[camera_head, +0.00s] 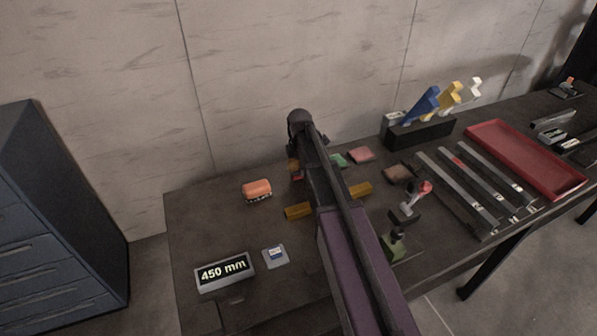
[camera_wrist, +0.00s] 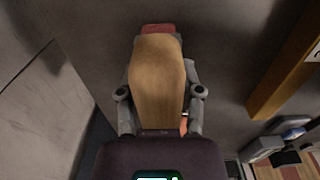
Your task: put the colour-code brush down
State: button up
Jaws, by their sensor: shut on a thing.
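The colour-code brush (camera_wrist: 157,80) is in my gripper (camera_wrist: 161,92) in the wrist view. It has a tan, wood-like body with a red end at the top of that picture. The fingers are shut on it from its left and right sides. In the head view my arm hides most of the gripper. A small brown and red piece (camera_head: 295,168), likely part of the held brush, shows at the arm's left edge near the back of the table. I cannot tell whether the brush touches the table.
An orange block-like brush (camera_head: 257,189) lies left of my arm on the dark table (camera_head: 215,225). A yellow bar (camera_head: 298,211), a 450 mm display (camera_head: 225,271) and a small card (camera_head: 275,256) are near. A red tray (camera_head: 525,158) lies right. The left table area has bare room.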

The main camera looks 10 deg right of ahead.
jog(key=shift+f, duration=0.2)
dwell(0.3)
jog(key=o, duration=1)
jog(key=shift+r, duration=0.2)
notch_tip(320, 180, up, 12)
jog(key=p, duration=1.2)
